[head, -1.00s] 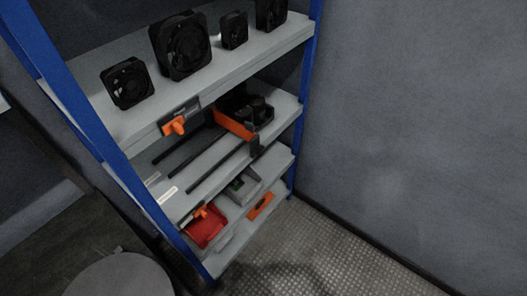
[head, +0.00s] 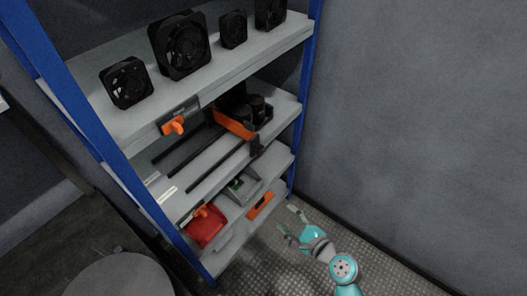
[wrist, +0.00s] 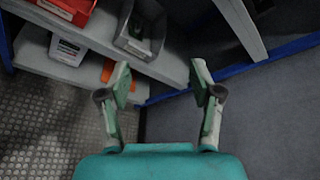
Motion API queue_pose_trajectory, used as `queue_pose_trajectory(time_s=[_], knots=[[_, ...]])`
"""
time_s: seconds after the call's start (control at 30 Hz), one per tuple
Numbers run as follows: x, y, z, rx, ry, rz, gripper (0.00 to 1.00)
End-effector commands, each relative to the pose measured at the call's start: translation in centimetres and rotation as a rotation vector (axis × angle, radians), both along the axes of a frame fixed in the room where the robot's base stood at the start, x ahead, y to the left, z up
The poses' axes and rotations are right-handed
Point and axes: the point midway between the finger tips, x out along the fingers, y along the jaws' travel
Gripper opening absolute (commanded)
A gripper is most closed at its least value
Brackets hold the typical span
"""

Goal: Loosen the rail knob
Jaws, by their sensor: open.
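An orange knob (head: 174,125) sits on a dark plate at the front edge of the shelf that bears the fans. A second orange knob (head: 201,211) shows lower down, by the red bin; I cannot tell from the frames which one is the rail knob. My gripper (head: 286,223) is at the lower right in the head view, in front of the shelf's right end and well apart from both knobs. In the wrist view my gripper (wrist: 162,82) has its two fingers spread, with nothing between them. Neither knob is clearly visible there.
Blue posts (head: 305,95) frame the shelving. Black fans (head: 181,45) stand on the upper shelf. Dark rails and an orange bar (head: 234,124) lie on the middle shelf. A red bin (head: 207,228) and a grey bin (head: 243,188) are below. A round stool-like top (head: 120,277) stands front left.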

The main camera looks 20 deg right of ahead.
Motion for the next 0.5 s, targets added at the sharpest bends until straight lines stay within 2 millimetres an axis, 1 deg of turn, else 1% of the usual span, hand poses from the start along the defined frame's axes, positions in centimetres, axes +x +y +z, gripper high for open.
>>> queue_pose_trajectory(time_s=[0.03,0.1,0.17,0.2,0.33,0.4,0.5], knots=[[2.0,-0.7,1.1,0.083,-0.008,0.004,0.65],[4.2,-1.2,2.5,0.207,-0.01,0.02,0.65],[6.0,-1.8,4.0,0.308,-0.012,0.039,0.65],[7.0,-2.1,5.0,0.37,-0.014,0.054,0.65],[9.5,-3.3,8.0,0.535,-0.012,0.102,0.65],[10.4,-3.8,9.2,0.597,-0.01,0.124,0.65],[11.0,-4.2,10.3,0.649,-0.007,0.148,0.65]])
